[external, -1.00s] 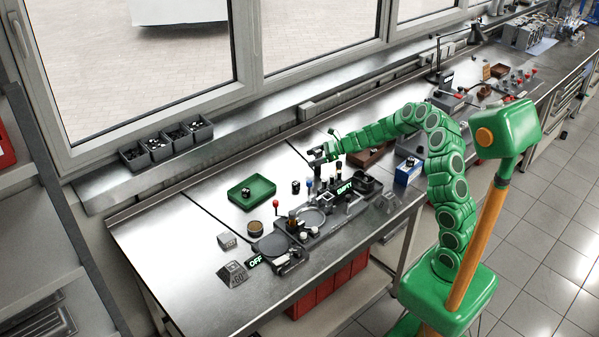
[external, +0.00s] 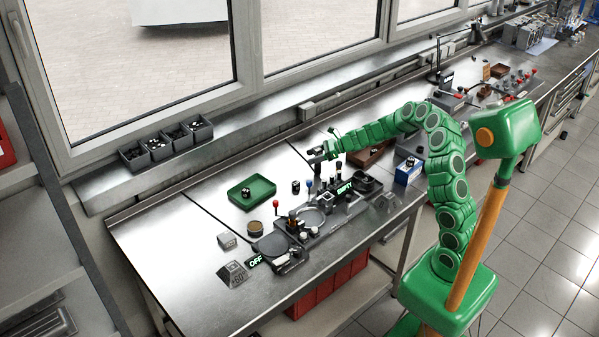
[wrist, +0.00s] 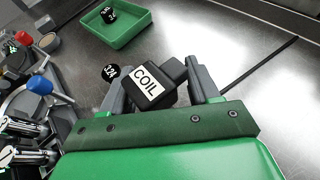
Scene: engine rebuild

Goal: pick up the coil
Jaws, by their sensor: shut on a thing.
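The coil (wrist: 150,87) is a small dark block with a white label reading COIL. In the wrist view it sits between the two fingers of my gripper (wrist: 158,82), which is shut on it. In the external view my gripper (external: 320,153) is over the workbench, behind the machine fixture. The coil is too small there to make out clearly. Whether it touches the bench cannot be told.
A black numbered cylinder (wrist: 111,72) stands close beside the left finger. A green tray (external: 247,201) holding a dark piece lies to the left. Blue-knob (wrist: 39,86) and red-knob (external: 276,204) levers stand near the fixture. Bare bench (external: 165,232) extends left.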

